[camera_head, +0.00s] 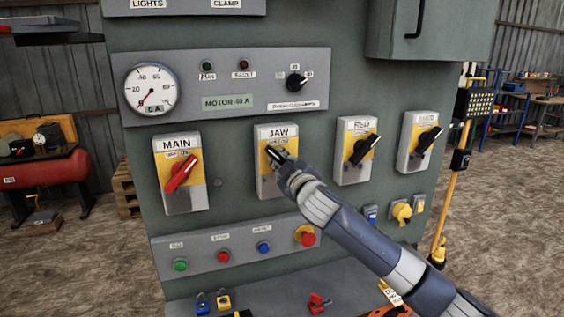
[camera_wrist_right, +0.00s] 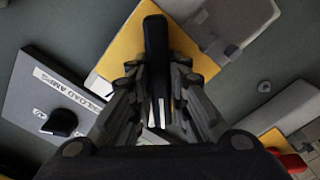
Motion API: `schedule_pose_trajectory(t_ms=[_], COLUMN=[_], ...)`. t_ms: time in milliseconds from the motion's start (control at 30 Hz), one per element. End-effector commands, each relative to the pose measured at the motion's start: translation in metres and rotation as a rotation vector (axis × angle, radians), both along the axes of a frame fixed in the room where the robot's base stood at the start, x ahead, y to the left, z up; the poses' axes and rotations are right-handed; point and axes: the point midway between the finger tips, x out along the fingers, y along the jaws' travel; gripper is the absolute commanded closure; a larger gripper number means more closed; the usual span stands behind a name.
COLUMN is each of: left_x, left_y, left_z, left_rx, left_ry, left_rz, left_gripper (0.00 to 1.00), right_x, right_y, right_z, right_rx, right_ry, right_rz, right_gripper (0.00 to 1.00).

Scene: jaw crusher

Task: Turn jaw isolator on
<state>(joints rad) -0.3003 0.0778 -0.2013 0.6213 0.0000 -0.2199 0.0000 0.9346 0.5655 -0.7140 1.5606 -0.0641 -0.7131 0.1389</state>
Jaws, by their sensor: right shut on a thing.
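The jaw isolator (camera_head: 268,187) is a light grey box with a yellow plate and the label JAW, in the middle of the isolator row in the head view. My right gripper (camera_head: 276,158) is at its front and hides most of its handle. In the right wrist view, the black handle (camera_wrist_right: 156,50) stands between the fingers of my right gripper (camera_wrist_right: 158,100), which is shut on it. The yellow plate (camera_wrist_right: 118,50) shows behind the handle. The handle's exact angle on the plate is hard to tell. My left gripper is not in view.
The MAIN isolator (camera_head: 180,200) with a red handle is to the left. The RED isolator (camera_head: 352,172) and another isolator (camera_head: 413,160) are to the right. A meter panel (camera_head: 240,62) is above, and a button panel (camera_head: 200,250) with an emergency button (camera_head: 307,236) below.

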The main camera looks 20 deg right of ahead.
Motion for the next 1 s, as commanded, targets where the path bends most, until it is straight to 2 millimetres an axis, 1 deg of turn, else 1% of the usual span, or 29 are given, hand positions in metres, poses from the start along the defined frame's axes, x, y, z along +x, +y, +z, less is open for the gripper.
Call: schedule_pose_trajectory(t_ms=[167, 367, 700, 1000], left_x=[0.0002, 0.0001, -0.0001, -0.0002], left_y=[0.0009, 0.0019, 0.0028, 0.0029], left_z=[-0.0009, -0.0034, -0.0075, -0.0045], left_rx=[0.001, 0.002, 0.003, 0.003], left_ry=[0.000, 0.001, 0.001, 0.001], left_rz=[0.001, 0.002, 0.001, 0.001], left_gripper=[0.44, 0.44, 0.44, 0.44], right_x=[-0.0001, -0.0001, -0.0001, 0.0000], right_y=[0.0002, 0.0006, 0.0000, -0.0013], right_z=[-0.0008, -0.0016, -0.0008, 0.0008], right_rx=[0.023, 0.111, 0.401, 0.686], right_ry=[0.001, 0.005, 0.016, 0.025], right_rz=[0.001, 0.001, 0.001, 0.001], right_gripper=[1.00, 1.00, 1.00, 1.00])
